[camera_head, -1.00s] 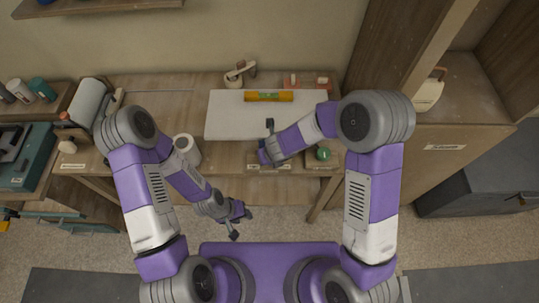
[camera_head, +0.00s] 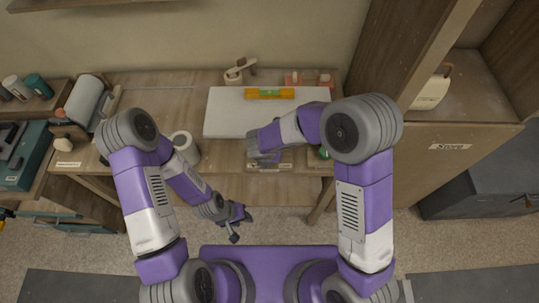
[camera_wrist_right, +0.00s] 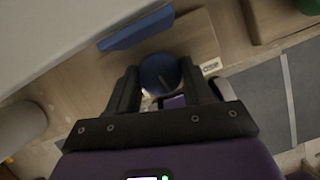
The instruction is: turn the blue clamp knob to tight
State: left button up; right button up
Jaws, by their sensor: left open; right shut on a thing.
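The round blue clamp knob (camera_wrist_right: 158,75) sits between the two dark fingers of my right gripper (camera_wrist_right: 160,82) in the right wrist view. The fingers are shut on its sides. A thin pale line marks the knob's top. A small label (camera_wrist_right: 211,65) lies just right of it; its text is too small to read. In the head view my right gripper (camera_head: 264,148) is at the bench's front edge and hides the knob. My left gripper (camera_head: 236,224) is open and empty, in front of the bench and away from the knob.
A blue bar (camera_wrist_right: 135,28) lies beside the white board (camera_head: 225,112) behind the knob. A yellow level (camera_head: 269,93) rests on the board. A green round thing (camera_head: 324,153) is close on the right.

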jog(key=m+h, duration=0.1)
jog(key=m, duration=0.1)
jog(key=m+g, duration=0.1)
jog(key=m, duration=0.2)
jog(key=shift+w+a+m+h, duration=0.1)
jog(key=shift+a+m+h, duration=0.05)
jog(key=shift+m+h, duration=0.2)
jog(key=m, duration=0.2)
jog(key=m+g+h, duration=0.1)
jog(key=m, duration=0.1)
jog(key=shift+w+m+g, duration=0.1)
jog(key=shift+m+g, duration=0.15)
jog(key=shift+g, duration=0.05)
jog(key=shift+m, duration=0.3)
jog(key=o, duration=1)
